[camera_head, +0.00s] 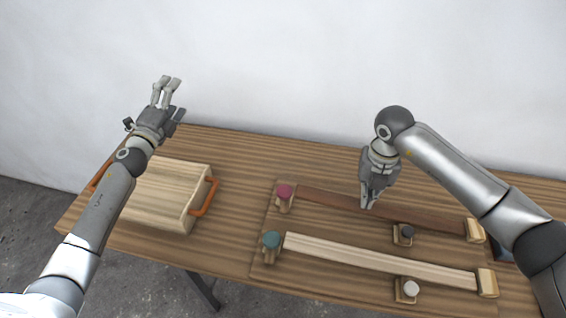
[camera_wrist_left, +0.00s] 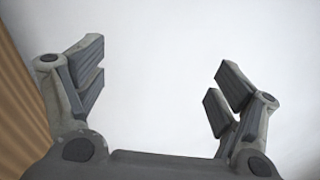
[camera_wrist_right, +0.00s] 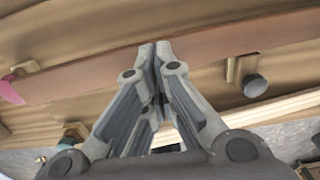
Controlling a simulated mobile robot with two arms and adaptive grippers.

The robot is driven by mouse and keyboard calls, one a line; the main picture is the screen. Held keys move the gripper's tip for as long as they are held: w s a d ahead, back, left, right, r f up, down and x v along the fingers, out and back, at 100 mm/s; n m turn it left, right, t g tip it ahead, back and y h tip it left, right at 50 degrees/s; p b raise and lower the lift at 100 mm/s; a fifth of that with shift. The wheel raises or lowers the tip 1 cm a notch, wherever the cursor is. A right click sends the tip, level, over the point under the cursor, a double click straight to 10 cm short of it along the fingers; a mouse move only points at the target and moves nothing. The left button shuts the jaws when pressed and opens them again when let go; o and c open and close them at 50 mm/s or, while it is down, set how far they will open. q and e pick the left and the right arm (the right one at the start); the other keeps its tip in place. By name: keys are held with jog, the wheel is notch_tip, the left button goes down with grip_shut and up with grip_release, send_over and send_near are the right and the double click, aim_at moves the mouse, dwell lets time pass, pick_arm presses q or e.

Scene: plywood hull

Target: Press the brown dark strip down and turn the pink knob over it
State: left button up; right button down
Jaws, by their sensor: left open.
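The brown dark strip (camera_head: 335,200) runs along the far side of a wooden board on the table; it also crosses the right wrist view (camera_wrist_right: 110,72). The pink knob (camera_head: 284,191) stands on a small wooden block at the strip's left end and shows at the left edge of the right wrist view (camera_wrist_right: 12,88). My right gripper (camera_head: 368,205) points down at the middle of the strip with its fingertips together; in the right wrist view its tips are at the strip, and I cannot tell if they touch. My left gripper (camera_head: 168,88) is open and empty, raised above the table's far left.
A pale strip (camera_head: 375,261) lies nearer, with a teal knob (camera_head: 271,239) at its left end. A dark grey knob (camera_head: 407,231) and a white knob (camera_head: 411,288) sit along the strips' near sides. A wooden box (camera_head: 165,195) with orange handles stands left.

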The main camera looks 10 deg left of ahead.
pick_arm(q)
jog(key=s+d+r+m+g+h, duration=0.15)
jog(key=d+m+g+h, duration=0.65)
jog(key=d, duration=0.9)
jog(key=s+d+r+m+g+h, duration=0.1)
jog(key=d+r+m+g+h, duration=0.2)
jog(key=d+m+h, duration=0.8)
jog(key=s+d+f+m+g+y, duration=0.1)
jog(key=s+d+m+g+y, duration=0.15)
jog(key=d, duration=0.45)
jog(key=s+d+f+m+g+y, duration=0.1)
jog(key=s+d+m+g+y, duration=0.1)
jog(key=d+m+y, duration=0.3)
jog(key=m+g+y, duration=0.4)
jog(key=m+y, duration=0.3)
jog(key=y, duration=0.5)
send_over(283, 195)
notch_tip(283, 195, down, 7)
jog(key=shift+h, duration=0.25)
notch_tip(283, 195, down, 12)
jog(key=shift+r, duration=0.1)
